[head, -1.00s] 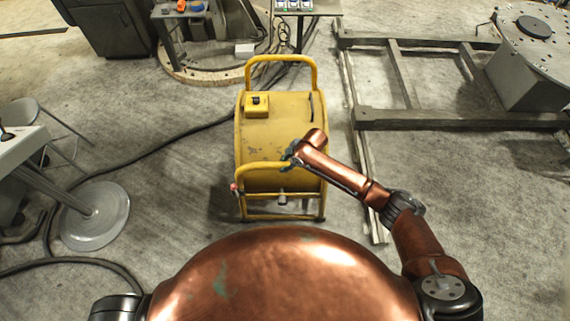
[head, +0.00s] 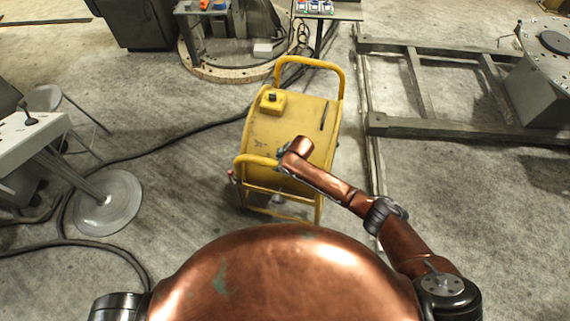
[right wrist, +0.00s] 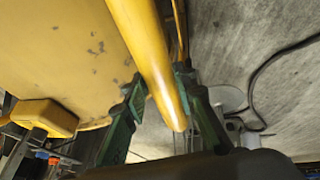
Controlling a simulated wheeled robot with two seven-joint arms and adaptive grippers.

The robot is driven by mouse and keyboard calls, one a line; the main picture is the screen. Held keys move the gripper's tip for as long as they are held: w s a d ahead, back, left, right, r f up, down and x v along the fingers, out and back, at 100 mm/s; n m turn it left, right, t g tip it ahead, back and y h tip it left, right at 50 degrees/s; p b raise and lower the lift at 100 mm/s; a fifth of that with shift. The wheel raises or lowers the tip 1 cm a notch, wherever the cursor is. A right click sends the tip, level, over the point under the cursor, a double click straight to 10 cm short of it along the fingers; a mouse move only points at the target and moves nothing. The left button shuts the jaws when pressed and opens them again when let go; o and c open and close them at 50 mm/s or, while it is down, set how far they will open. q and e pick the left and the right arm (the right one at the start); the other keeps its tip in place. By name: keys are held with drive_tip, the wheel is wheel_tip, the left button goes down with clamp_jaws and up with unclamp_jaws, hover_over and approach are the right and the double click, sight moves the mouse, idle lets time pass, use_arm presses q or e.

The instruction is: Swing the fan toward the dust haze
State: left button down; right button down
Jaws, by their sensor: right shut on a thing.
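The yellow drum fan (head: 290,125) stands on the concrete floor ahead of me, turned at an angle, with a tube handle at its far end and another at its near end. My right gripper (head: 281,160) is at the near handle (head: 247,160). In the right wrist view the green fingers of the gripper (right wrist: 160,90) sit on both sides of the yellow handle bar (right wrist: 150,55), shut on it. The fan's drum and its switch box (right wrist: 48,116) fill the left of that view. My left gripper is not in view. I see no dust haze.
A dark cable (head: 165,150) runs over the floor to the fan's left. A round-footed stand (head: 107,205) is at the left. A steel frame (head: 450,125) lies at the right, its near rail close to the fan. Floor left of the fan is mostly clear.

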sight(258, 157)
drive_tip(key=w+a+m+b, duration=0.1)
drive_tip(key=a, duration=0.2)
drive_tip(key=w+a+m+b, duration=0.1)
drive_tip(key=a, duration=0.2)
drive_tip(key=w+a+m+h+b, duration=0.1)
drive_tip(key=a, duration=0.2)
drive_tip(key=shift+w+a+t, duration=0.15)
drive_tip(key=shift+w+t, duration=0.1)
drive_tip(key=shift+t, duration=0.15)
drive_tip(key=shift+w+a+r, duration=0.1)
drive_tip(key=shift+w+a, duration=0.15)
drive_tip(key=shift+a, duration=0.05)
drive_tip(key=c, duration=1.7)
unclamp_jaws()
drive_tip(key=shift+o, duration=0.6)
drive_tip(key=shift+d, duration=0.15)
drive_tip(key=v, duration=1.2)
